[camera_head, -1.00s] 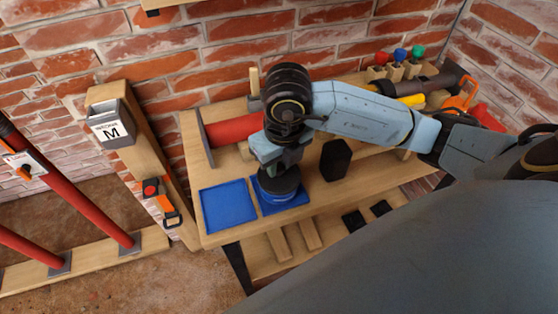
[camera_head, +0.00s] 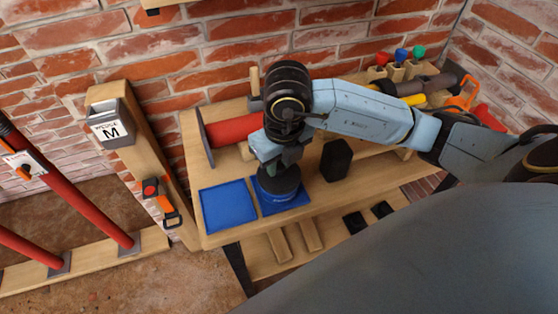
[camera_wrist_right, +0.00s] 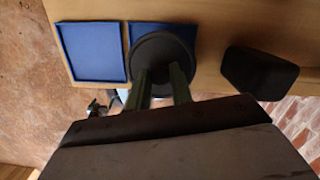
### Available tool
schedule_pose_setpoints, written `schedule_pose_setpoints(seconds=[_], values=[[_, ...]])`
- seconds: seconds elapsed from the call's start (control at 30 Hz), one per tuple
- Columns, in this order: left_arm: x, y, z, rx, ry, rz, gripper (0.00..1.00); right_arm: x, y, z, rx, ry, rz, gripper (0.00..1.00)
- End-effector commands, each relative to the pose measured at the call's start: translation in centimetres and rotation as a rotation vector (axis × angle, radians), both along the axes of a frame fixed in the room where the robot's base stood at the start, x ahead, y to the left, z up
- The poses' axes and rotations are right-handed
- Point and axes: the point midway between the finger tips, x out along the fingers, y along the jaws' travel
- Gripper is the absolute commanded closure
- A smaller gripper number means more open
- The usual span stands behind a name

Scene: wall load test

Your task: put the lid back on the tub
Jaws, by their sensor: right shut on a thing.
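The lid, a dark round disc (camera_head: 278,183), is held by my right gripper (camera_head: 280,162) over the blue tub (camera_head: 282,198). The tub stands on the right-hand blue mat (camera_head: 302,190) near the bench's front left. The lid covers the tub's top in the head view, and I cannot tell whether it touches the rim. In the right wrist view the lid (camera_wrist_right: 163,50) shows from above, with the two fingers of my right gripper (camera_wrist_right: 160,82) closed at its middle. The tub is mostly hidden there. My left gripper is not in view.
An empty blue mat (camera_head: 228,205) lies just left of the tub. A black block (camera_head: 336,160) stands close on its right. A red cylinder (camera_head: 232,130) lies behind. Colored-handled tools (camera_head: 400,56) stand at the back right. A wooden post (camera_head: 140,150) rises left of the bench.

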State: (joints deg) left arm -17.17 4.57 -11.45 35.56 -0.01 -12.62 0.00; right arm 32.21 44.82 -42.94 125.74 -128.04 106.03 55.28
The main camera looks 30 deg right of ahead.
Motion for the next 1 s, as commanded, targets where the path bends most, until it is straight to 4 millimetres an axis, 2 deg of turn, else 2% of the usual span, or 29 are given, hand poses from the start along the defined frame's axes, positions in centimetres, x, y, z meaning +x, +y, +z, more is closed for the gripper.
schedule_pose_setpoints(seconds=[1.0], values=[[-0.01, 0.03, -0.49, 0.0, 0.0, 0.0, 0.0, -0.03, 0.02, -0.31, 0.0, 0.0, 0.0, 0.99]])
